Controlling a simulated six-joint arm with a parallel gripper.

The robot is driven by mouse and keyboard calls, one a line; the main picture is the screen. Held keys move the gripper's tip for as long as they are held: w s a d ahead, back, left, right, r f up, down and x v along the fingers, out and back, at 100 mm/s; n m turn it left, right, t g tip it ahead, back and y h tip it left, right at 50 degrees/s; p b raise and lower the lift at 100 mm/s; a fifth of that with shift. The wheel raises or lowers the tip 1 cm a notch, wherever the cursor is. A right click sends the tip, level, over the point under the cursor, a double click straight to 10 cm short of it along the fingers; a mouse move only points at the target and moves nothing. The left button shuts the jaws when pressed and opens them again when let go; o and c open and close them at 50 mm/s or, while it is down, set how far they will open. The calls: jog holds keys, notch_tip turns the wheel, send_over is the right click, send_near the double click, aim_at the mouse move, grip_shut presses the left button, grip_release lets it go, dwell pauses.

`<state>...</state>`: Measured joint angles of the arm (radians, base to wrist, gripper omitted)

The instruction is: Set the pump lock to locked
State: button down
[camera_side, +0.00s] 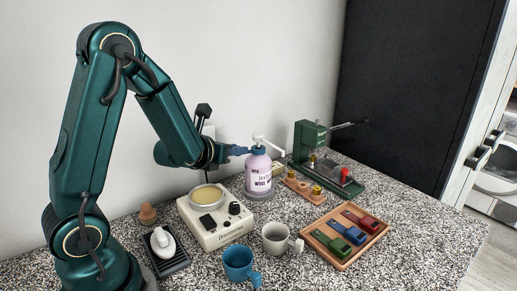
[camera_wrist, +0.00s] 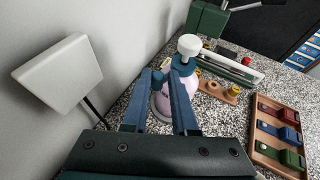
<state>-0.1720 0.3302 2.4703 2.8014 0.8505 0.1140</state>
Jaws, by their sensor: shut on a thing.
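The pump bottle (camera_side: 258,180) stands upright, with a lilac body, dark lettering, a blue shoulder and a white pump head with a long spout. In the wrist view its white pump head (camera_wrist: 189,44) and blue shoulder (camera_wrist: 203,70) show beyond my fingers. My gripper (camera_side: 247,150) reaches in from the left at the height of the bottle's neck, just below the pump head. In the wrist view my gripper (camera_wrist: 168,76) has its blue fingertips close together at the neck, shut on the pump lock there. The fingers partly hide the lock, and its exact setting cannot be told.
A green press (camera_side: 309,141), a wooden holder (camera_side: 302,187) and a wooden tray (camera_side: 325,244) lie right. A wall is close behind.

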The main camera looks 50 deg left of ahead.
jog(key=shift+a, duration=0.2)
jog(key=c, duration=0.8)
grip_release()
jog(key=shift+d+n+y, duration=0.25)
jog(key=shift+n+y, duration=0.05)
